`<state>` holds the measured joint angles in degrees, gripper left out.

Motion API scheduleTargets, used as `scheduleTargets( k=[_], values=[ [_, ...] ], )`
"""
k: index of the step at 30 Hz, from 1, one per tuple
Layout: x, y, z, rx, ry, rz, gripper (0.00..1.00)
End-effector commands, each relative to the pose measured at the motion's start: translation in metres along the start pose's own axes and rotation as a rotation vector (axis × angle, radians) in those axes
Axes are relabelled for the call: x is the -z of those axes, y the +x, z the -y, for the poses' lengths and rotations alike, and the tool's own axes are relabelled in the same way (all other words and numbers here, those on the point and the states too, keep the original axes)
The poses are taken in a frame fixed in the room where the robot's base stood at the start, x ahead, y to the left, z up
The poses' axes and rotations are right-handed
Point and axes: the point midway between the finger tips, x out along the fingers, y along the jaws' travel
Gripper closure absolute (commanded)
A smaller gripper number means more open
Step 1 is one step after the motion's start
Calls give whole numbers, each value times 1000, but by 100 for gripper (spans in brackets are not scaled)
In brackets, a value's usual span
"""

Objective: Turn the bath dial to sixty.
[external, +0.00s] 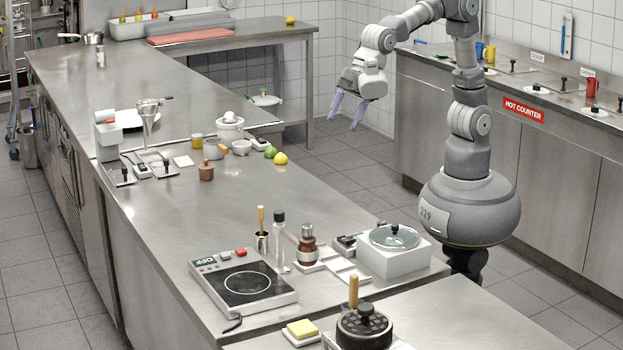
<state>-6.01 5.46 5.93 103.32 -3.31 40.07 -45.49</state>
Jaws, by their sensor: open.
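A white box with a round glass lid (396,249), which looks like the bath, stands near the right edge of the steel counter. A small dark control unit (346,243) sits against its left side; a dial on it is too small to make out, and so is its setting. My gripper (346,118) has two purple fingers, spread apart and empty. It hangs in the air past the counter's right side, well behind the bath and far from it.
A hotplate (244,283) with an OFF display, a brown bottle (307,247) and a clear tall bottle (279,242) stand left of the bath. A black lidded pot (364,328) is in front. The counter's middle (320,202) is clear.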

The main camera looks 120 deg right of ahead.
Motion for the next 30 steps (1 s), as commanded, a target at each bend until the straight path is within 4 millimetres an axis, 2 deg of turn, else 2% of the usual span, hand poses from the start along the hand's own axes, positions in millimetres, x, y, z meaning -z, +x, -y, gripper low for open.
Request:
scheduleTargets(
  k=[1,3,6,9,21,25,30],
  values=[
    [-10,40,36,116,-152,68,48],
    [-28,81,84,263,-358,129,48],
    [-51,114,135,425,-574,169,48],
    [-65,128,162,513,-689,179,48],
    [-89,184,193,533,-718,179,48],
    [-92,194,197,530,-717,178,48],
    [-93,197,198,529,-717,178,48]
  ],
)
